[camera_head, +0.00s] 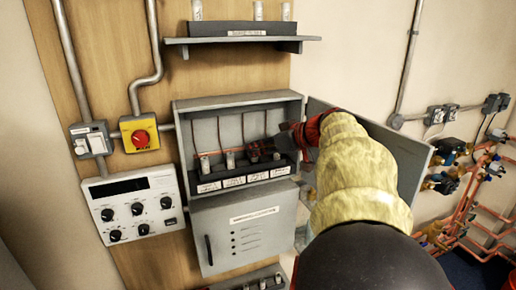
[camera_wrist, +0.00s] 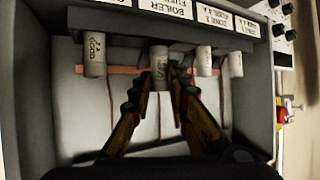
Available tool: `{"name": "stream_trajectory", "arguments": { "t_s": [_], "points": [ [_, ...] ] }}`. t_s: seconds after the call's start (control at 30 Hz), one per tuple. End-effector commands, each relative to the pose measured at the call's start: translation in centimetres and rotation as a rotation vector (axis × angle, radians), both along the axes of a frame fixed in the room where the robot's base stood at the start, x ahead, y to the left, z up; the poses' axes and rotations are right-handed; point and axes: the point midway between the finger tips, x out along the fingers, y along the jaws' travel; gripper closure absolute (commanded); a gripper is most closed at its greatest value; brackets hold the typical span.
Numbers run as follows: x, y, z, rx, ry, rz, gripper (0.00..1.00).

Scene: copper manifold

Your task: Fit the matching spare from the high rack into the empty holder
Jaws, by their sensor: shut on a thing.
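My gripper (camera_wrist: 163,84) is shut on a pale cylindrical fuse (camera_wrist: 159,68) with dark print, at the fuse block (camera_wrist: 130,27) inside the grey cabinet. The fuse's end meets the block under the "BOILER" label; I cannot tell how deep it sits. In the head view my gripper (camera_head: 262,150) is in the open cabinet (camera_head: 183,125), and my arm hides the right part. Other pale fuses stand in the block, one to the left (camera_wrist: 94,55) and two to the right (camera_wrist: 204,60) in the wrist view. The high rack (camera_head: 240,43) carries three spares (camera_head: 257,11), with a gap between the left two.
The open cabinet door (camera_head: 400,160) stands right of my arm. A lower grey panel (camera_head: 245,228) is below the cabinet. A yellow switch with a red knob (camera_head: 140,136) and a dial box (camera_head: 135,205) are at the left. Copper pipes (camera_head: 470,205) run along the right wall.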

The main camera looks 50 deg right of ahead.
Motion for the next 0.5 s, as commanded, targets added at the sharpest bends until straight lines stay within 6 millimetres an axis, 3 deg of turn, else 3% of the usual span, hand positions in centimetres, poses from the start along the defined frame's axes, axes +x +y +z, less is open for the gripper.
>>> {"name": "stream_trajectory", "arguments": {
  "t_s": [0.5],
  "points": [
    [0.0, 0.0, -0.85, 0.0, 0.0, 0.0, 1.0]
  ]
}}
